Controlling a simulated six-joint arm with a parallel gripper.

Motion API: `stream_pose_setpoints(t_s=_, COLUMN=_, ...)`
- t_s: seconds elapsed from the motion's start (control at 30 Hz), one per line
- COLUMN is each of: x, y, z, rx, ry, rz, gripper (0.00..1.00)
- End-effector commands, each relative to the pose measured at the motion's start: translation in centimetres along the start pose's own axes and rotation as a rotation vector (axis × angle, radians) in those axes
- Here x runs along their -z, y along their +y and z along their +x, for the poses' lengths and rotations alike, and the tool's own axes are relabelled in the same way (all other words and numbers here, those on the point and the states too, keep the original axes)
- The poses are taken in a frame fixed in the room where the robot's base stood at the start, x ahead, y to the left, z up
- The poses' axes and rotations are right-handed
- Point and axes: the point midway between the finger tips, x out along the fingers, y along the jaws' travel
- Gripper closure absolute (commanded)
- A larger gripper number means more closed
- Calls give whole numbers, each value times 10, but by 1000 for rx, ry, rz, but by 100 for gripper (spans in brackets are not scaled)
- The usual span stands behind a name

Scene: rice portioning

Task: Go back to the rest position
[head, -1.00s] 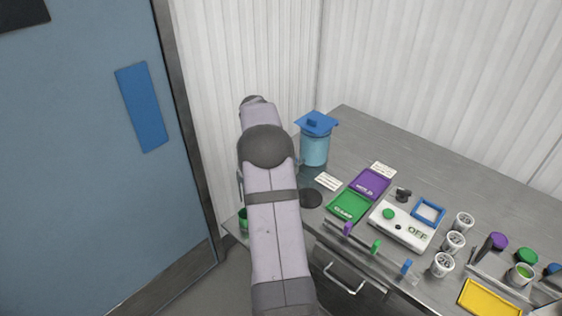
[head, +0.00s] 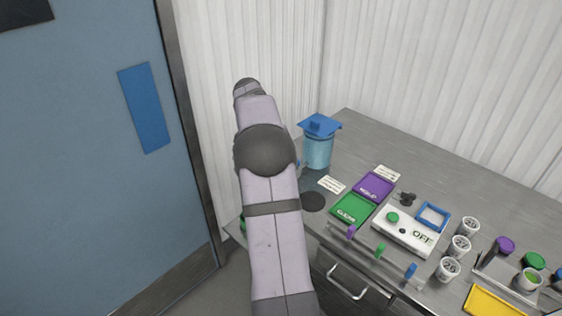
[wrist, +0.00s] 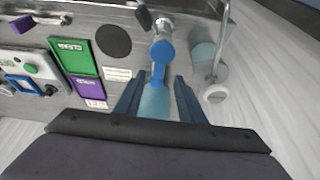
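My arm (head: 270,220) rises through the middle of the head view, and its upper end leans toward the ribbed wall. My gripper is hidden in the head view. In the wrist view my gripper (wrist: 157,95) shows two dark blue fingers spread apart. Light blue shows in the gap between them, and I cannot tell how far beyond the fingers it lies. A light blue canister (head: 317,152) with a square blue lid (head: 319,125) stands upright on the counter, just right of my arm in the head view.
The metal counter (head: 385,140) is clear at the back. Green (head: 352,208) and purple (head: 374,188) trays, a white "OFF" box (head: 405,232), several white cups (head: 460,247) and a yellow tray (head: 495,302) spread rightward. A blue door (head: 80,180) stands at left.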

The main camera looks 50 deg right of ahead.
Motion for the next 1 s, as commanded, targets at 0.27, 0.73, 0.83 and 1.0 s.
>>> stream_pose_setpoints(t_s=0.27, x=0, y=0, z=-15, rx=1, ry=0, rz=0, gripper=64)
stream_pose_setpoints(t_s=0.73, x=-6, y=-2, z=-17, rx=5, ry=-5, rz=-22, gripper=64)
stream_pose_setpoints(t_s=0.83, x=-24, y=-4, z=-22, rx=15, ry=-22, rz=-85, gripper=64)
stream_pose_setpoints(t_s=1.0, x=-86, y=-7, z=-40, rx=54, ry=-74, rz=-302, gripper=64)
